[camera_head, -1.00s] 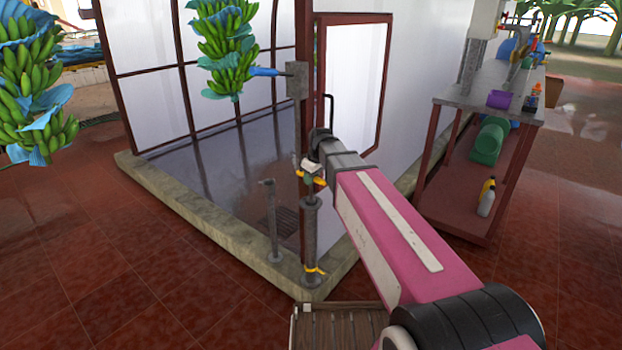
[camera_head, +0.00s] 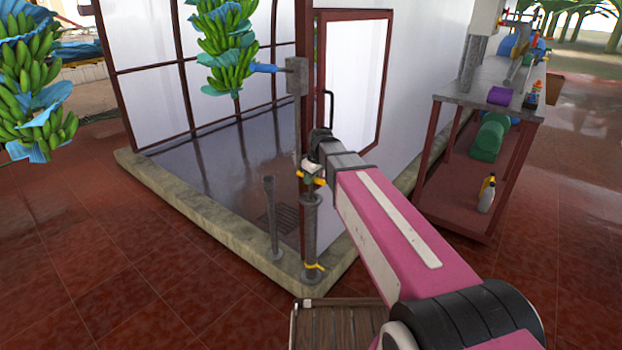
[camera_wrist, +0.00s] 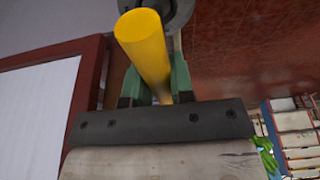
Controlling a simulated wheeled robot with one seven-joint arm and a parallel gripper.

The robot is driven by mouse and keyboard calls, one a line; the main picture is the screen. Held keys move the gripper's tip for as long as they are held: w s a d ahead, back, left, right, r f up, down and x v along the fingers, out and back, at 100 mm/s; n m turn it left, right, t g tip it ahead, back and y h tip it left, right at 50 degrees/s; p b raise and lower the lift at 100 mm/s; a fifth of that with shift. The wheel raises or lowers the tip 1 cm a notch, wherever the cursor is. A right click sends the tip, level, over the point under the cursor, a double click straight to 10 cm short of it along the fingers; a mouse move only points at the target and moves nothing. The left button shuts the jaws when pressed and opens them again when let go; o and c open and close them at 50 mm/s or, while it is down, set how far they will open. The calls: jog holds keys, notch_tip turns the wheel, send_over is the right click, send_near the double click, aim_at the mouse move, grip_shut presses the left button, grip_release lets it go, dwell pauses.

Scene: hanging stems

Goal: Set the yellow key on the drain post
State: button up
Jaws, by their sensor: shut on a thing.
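My gripper (camera_head: 312,172) is shut on the yellow key, whose bar shows as a small yellow piece (camera_head: 301,175) in the head view. In the wrist view the key is a thick yellow bar (camera_wrist: 145,45) between the green fingers (camera_wrist: 180,80). A grey post (camera_head: 311,228) stands upright right below my gripper, at the corner of the kerb, with a yellow piece (camera_head: 315,267) near its foot. A grey round part (camera_wrist: 178,12) shows just behind the key in the wrist view. Whether the key touches the post top cannot be told.
A thinner grey post (camera_head: 271,218) stands to the left on the kerb (camera_head: 200,212). A blue-tipped pipe and grey box (camera_head: 297,76) sit above. Banana bunches (camera_head: 225,45) hang behind. A shelf table (camera_head: 450,97) stands right. A slatted wooden piece (camera_head: 340,325) lies below.

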jog(key=shift+f, duration=0.7)
dwell(0.8)
jog(key=o, duration=1.3)
jog(key=shift+o, duration=0.2)
jog(key=shift+r, duration=0.15)
jog(key=shift+r, duration=4.1)
